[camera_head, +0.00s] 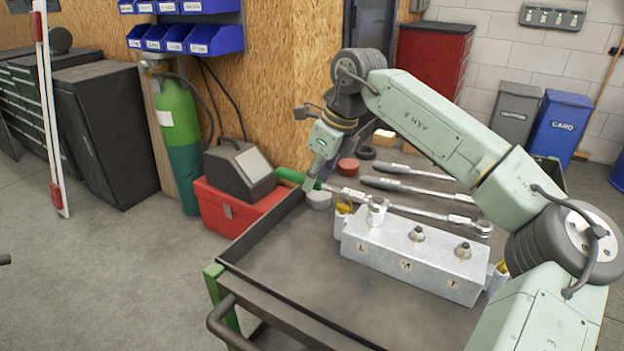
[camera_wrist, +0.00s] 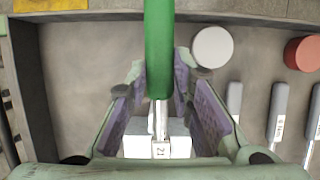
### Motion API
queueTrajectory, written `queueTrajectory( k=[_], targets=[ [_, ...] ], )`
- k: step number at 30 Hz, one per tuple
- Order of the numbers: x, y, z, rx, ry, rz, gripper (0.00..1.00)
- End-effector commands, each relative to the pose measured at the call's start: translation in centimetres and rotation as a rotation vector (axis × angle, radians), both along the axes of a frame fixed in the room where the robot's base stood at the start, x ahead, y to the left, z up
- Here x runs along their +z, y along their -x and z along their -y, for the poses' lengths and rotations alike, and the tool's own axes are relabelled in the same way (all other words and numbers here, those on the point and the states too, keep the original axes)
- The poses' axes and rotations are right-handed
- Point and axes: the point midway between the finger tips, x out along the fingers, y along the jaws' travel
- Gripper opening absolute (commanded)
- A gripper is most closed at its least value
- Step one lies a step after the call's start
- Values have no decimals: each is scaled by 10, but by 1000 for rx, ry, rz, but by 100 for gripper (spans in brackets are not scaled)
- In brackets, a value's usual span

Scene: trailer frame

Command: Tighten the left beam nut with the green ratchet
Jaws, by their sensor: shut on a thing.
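The green ratchet shows its green handle (camera_head: 290,176) sticking out to the left of my gripper (camera_head: 311,186) in the head view. In the wrist view the handle (camera_wrist: 159,50) runs upright between the fingers of my gripper (camera_wrist: 158,88). My gripper is shut on the ratchet. The silver shaft (camera_wrist: 160,120) runs away from the fingers toward the metal beam block (camera_head: 410,262). A silver socket (camera_head: 376,211) stands at the beam's left position, marked L, and hides that nut. The ratchet's head seems to meet it, but the exact contact is unclear. The middle nut (camera_head: 416,234) and right nut (camera_head: 462,249) are bare.
The beam sits on a dark cart tray (camera_head: 290,262) with raised edges. Grey-handled wrenches (camera_head: 420,187) lie behind it. A white disc (camera_wrist: 212,47) and a red round piece (camera_head: 348,167) are near the gripper. A red toolbox (camera_head: 225,207) stands left of the cart.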

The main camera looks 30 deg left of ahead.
Motion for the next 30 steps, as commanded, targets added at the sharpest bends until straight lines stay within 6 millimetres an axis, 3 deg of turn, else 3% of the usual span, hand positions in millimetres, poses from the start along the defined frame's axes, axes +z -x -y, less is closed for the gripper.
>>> queueTrajectory(
  k=[4, 13, 30],
  targets=[
    [1, -9, 0, -59, -3, 4, 0],
    [1, -9, 0, -58, -3, 4, 0],
    [1, 37, 5, 283, 0, 2, 0]
  ],
)
